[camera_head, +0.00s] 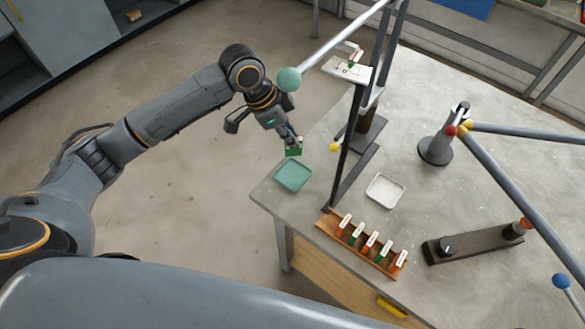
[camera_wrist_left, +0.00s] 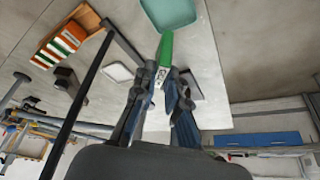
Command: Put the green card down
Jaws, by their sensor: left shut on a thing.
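My left gripper (camera_head: 291,142) is shut on a green card (camera_head: 294,152). It holds the card just behind the green tray (camera_head: 293,175), near the table's left edge. In the left wrist view the green card (camera_wrist_left: 166,48) sticks out from between the fingertips of my left gripper (camera_wrist_left: 165,78), and the green tray (camera_wrist_left: 170,12) lies beyond it. The green tray looks empty. I cannot tell how high the card is above the table. My right gripper is not in view.
A wooden rack (camera_head: 362,243) with several labelled cards stands at the table's front edge. A white tray (camera_head: 385,191) lies right of a dark upright post (camera_head: 348,150). A bar with a green ball (camera_head: 289,79) passes near my left wrist. A dark clamp bar (camera_head: 470,243) lies at right.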

